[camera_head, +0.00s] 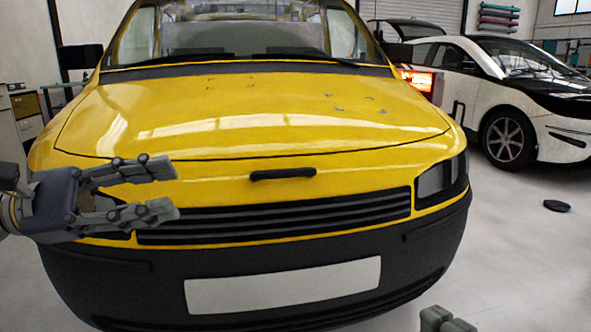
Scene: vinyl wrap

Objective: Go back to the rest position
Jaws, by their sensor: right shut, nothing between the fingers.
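My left gripper (168,189) comes in from the left, in front of the yellow car's front left side by the grille. Its two fingers are apart with nothing between them. My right gripper (446,320) shows only partly at the bottom edge, low and right of the bumper. Its fingers are together and empty; the rest of it is out of view. The yellow car (240,110) faces me, with small dark corner marks on its hood.
A dark bar (283,174) sits at the hood's front edge. A glowing lamp (418,80) stands beside the hood on the right. A white and black car (510,90) is parked behind at right.

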